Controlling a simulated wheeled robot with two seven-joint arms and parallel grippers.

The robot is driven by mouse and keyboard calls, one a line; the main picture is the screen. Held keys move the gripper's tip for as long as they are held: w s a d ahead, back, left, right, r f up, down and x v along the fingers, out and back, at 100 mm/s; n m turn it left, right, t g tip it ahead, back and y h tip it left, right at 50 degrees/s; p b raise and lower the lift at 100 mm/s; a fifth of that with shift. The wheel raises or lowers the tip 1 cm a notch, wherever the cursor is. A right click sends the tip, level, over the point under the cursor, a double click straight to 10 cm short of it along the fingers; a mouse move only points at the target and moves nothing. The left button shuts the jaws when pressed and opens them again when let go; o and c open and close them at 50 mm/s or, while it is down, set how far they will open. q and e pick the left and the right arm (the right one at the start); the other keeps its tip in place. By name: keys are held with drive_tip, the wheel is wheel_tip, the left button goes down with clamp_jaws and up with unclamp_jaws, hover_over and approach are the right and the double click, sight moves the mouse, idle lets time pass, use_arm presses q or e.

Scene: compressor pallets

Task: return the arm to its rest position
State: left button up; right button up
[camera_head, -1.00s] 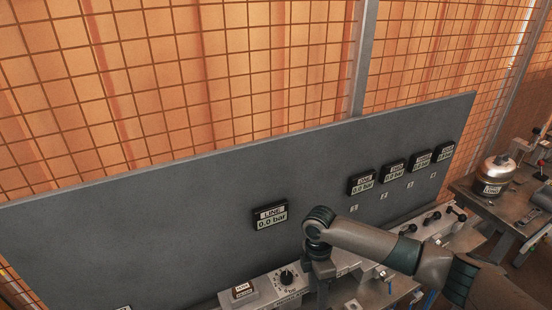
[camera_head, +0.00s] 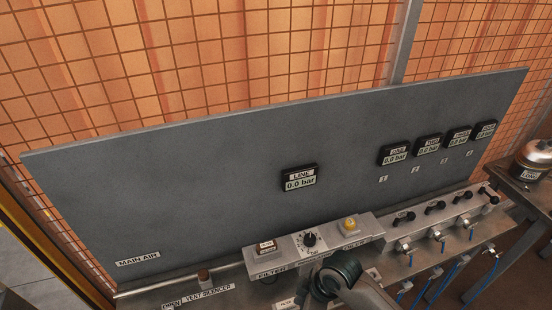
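My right arm (camera_head: 345,280) comes in from the bottom edge, below the filter and dial unit. Its rounded dark joint shows in front of the bench, and its fingertips are hidden or out of the picture. My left gripper is not in view. The grey panel (camera_head: 220,170) stands behind the bench. Its line display (camera_head: 299,179) reads 0.0 bar, and several smaller displays (camera_head: 394,155) sit at its right.
The bench carries a control box with a black dial (camera_head: 309,240) and a yellow knob (camera_head: 350,223). A manifold (camera_head: 440,217) with black levers and blue hoses is to the right. A metal tank (camera_head: 533,160) stands on a side table. Wire mesh closes off the back.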

drive_tip(key=s+d+r+m+t+h, duration=0.2)
drive_tip(key=s+d+m+t+h, duration=0.1)
drive_tip(key=s+d+m, duration=1.2)
wheel_tip(320, 180, down, 34)
drive_tip(key=s+d+r+n+g+b, duration=0.1)
drive_tip(key=d+n+b, duration=0.15)
drive_tip(key=b, duration=0.55)
drive_tip(key=s+f+b, duration=0.2)
drive_tip(key=s+f, duration=0.4)
drive_tip(key=f, duration=0.3)
drive_tip(key=s+d+f+g+b, duration=0.1)
drive_tip(key=s+f+b, duration=0.2)
drive_tip(key=s+f, duration=0.3)
drive_tip(key=s+d+f+b, duration=0.1)
drive_tip(key=s+f+b, duration=0.1)
drive_tip(key=s+f, duration=0.5)
wheel_tip(320, 180, down, 6)
drive_tip(key=shift+d+f+h+b, duration=0.15)
drive_tip(key=shift+f+h+b, duration=0.05)
drive_tip(key=shift+h+b, duration=0.15)
drive_tip(key=shift+s+n, duration=0.1)
drive_tip(key=shift+n, duration=0.15)
drive_tip(key=shift+d, duration=0.15)
